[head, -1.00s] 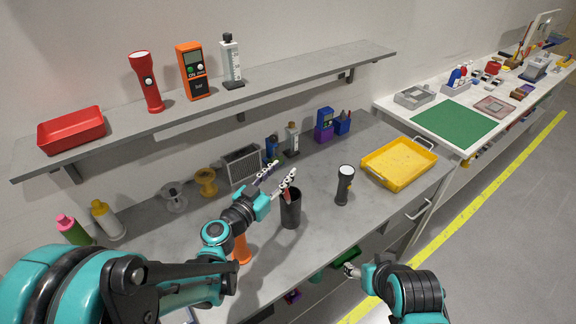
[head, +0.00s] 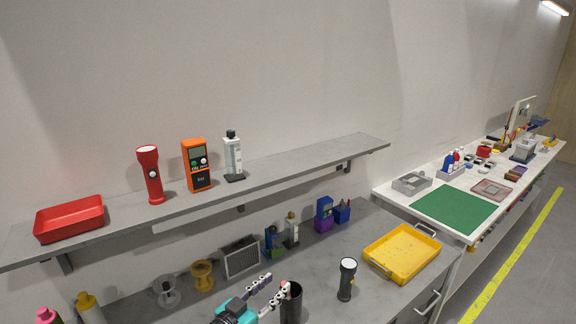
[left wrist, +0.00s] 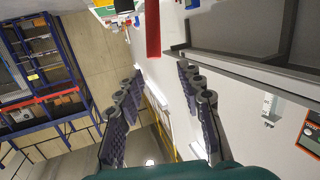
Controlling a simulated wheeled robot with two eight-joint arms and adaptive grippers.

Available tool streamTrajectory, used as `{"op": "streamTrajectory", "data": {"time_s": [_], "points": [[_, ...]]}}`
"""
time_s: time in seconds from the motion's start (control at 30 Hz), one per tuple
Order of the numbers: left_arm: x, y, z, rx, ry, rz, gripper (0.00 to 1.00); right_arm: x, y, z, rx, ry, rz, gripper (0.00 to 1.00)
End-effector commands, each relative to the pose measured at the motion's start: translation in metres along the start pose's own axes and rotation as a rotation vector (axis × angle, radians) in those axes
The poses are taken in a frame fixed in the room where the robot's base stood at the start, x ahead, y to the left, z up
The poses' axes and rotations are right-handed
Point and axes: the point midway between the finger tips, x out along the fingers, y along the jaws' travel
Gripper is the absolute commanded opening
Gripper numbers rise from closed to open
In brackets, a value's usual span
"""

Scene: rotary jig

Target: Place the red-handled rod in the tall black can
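The tall black can (head: 292,309) stands on the grey bench, at the bottom of the head view, its lower part cut off. My left gripper (head: 274,287) is beside its rim on the left, with its two fingers spread. A small reddish bit (head: 283,284) shows between the fingertips and the rim; I cannot tell whether it belongs to the rod. In the left wrist view my left gripper (left wrist: 158,78) has its fingers wide apart with nothing clearly between them. A red bar (left wrist: 152,28) shows beyond the fingertips, possibly the rod's handle. My right gripper is out of view.
A black torch (head: 347,280) and a yellow tray (head: 402,252) stand right of the can. Spools and a grey grated box (head: 240,257) stand behind. The upper shelf (head: 300,168) overhangs the back, holding a red tray (head: 70,218), red torch (head: 151,175) and orange meter (head: 196,165).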

Motion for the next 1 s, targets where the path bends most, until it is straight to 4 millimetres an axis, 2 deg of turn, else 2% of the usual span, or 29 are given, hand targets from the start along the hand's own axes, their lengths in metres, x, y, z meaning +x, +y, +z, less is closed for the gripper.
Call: {"op": "streamTrajectory", "data": {"time_s": [0.1,0.23,0.4,0.5,0.6,0.73,1.0], "points": [[-0.024,0.018,0.016,-0.049,-0.173,0.012,0.38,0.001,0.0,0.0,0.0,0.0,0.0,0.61],[-0.063,0.024,0.044,-0.119,-0.394,-0.048,0.38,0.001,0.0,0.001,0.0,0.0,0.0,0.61],[-0.132,0.014,0.079,-0.207,-0.64,-0.239,0.38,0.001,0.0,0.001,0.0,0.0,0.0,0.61],[-0.169,0.004,0.091,-0.243,-0.729,-0.367,0.38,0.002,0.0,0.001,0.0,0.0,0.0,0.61],[-0.196,-0.005,0.096,-0.263,-0.777,-0.468,0.38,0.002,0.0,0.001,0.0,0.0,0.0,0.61],[-0.212,-0.011,0.099,-0.277,-0.799,-0.535,0.38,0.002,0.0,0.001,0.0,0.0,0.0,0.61],[-0.214,-0.013,0.099,-0.278,-0.801,-0.545,0.38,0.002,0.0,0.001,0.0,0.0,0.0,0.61]]}}
